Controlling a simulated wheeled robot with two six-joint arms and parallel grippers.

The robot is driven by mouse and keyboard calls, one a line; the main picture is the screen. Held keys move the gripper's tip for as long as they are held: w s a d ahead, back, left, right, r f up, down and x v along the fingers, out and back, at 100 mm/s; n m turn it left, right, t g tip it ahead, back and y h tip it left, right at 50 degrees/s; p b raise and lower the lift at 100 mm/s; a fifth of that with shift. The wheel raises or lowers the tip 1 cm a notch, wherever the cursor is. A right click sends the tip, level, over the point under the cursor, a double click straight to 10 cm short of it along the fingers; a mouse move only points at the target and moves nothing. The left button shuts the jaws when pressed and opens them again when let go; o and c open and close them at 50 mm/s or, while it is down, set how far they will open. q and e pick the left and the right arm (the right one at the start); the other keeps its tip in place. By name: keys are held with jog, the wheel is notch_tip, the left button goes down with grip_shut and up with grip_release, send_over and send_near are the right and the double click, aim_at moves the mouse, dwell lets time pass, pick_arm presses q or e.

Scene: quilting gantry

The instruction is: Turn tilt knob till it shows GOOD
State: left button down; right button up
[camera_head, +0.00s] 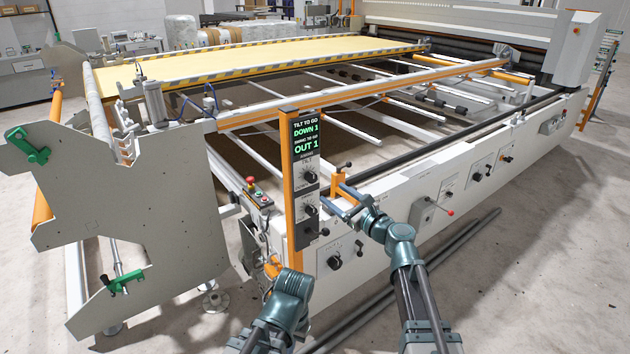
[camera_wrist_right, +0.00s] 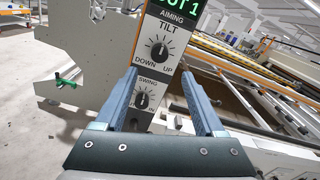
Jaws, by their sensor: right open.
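The tilt knob (camera_head: 309,176) is a black round knob on a narrow dark panel on an orange post; in the right wrist view (camera_wrist_right: 158,50) it has DOWN and UP printed on either side. The display (camera_head: 305,136) above it reads TILT TO GO DOWN 1 and, below, OUT 1. The swing knob (camera_head: 311,210) sits under the tilt knob and also shows between my fingers in the wrist view (camera_wrist_right: 142,100). My right gripper (camera_head: 338,198) is open and empty, in front of the panel, its fingertips just below the tilt knob in the wrist view. Of my left arm only a link shows.
The white machine beam (camera_head: 440,185) runs right of the post, with more knobs and a red-tipped lever (camera_head: 437,209). A red button box (camera_head: 255,192) is left of the post. A large grey side plate (camera_head: 130,210) stands at left. The floor at right is clear.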

aim_at(314, 179)
jog(key=x, duration=1)
jog(key=shift+a, duration=0.1)
jog(key=shift+c, duration=0.2)
grip_shut()
